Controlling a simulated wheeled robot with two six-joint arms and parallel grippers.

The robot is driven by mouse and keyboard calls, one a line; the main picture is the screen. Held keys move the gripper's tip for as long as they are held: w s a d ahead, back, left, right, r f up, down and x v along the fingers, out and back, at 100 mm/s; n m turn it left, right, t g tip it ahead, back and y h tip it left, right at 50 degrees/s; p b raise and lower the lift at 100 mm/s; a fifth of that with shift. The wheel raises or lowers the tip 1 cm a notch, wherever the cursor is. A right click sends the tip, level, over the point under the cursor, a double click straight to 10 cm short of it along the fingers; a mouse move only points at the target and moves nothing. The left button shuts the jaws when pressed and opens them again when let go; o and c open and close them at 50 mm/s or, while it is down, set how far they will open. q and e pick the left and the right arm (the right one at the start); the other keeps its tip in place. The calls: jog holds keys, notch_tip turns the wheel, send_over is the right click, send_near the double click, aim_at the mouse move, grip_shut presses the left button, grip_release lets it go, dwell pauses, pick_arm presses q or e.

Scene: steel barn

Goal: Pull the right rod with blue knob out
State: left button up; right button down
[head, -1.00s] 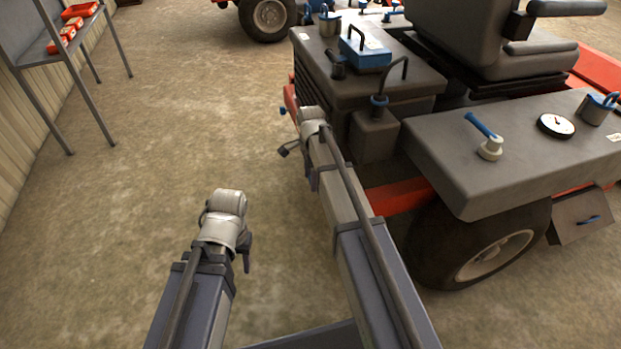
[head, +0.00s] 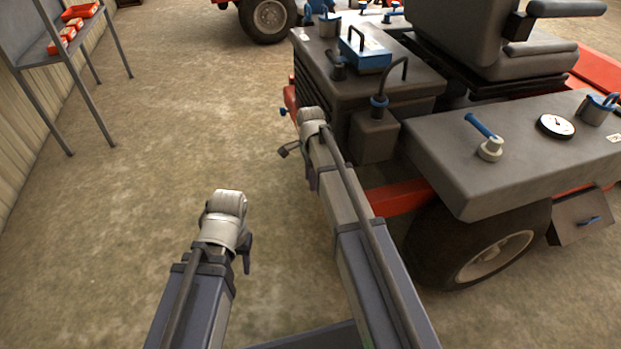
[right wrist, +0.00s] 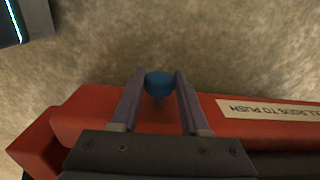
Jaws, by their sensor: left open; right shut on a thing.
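In the right wrist view a blue knob (right wrist: 159,82) sits between the two fingers of my right gripper (right wrist: 159,92). The gripper is shut on it. A short stem (right wrist: 158,100) leads from the knob toward the red bar (right wrist: 85,112) of the tractor. In the head view my right gripper (head: 288,150) is beside the tractor's rear end, and the held knob cannot be made out there. Another small blue knob (head: 283,111) sticks out of the red rear part farther back. My left gripper (head: 247,255) is open, empty and over bare floor, partly hidden by its wrist.
The grey tractor body (head: 375,130) and rear wheel (head: 480,245) stand right of my right arm. A metal shelf (head: 55,57) stands at the far left. The floor between is clear.

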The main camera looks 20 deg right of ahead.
dwell(0.5)
jog(key=shift+a, duration=1.95)
jog(key=shift+c, duration=1.9)
grip_release()
jog(key=shift+r, duration=0.15)
notch_tip(320, 180, up, 8)
jog(key=p, duration=0.7)
jog(key=shift+f+p, duration=0.25)
jog(key=shift+p, duration=0.15)
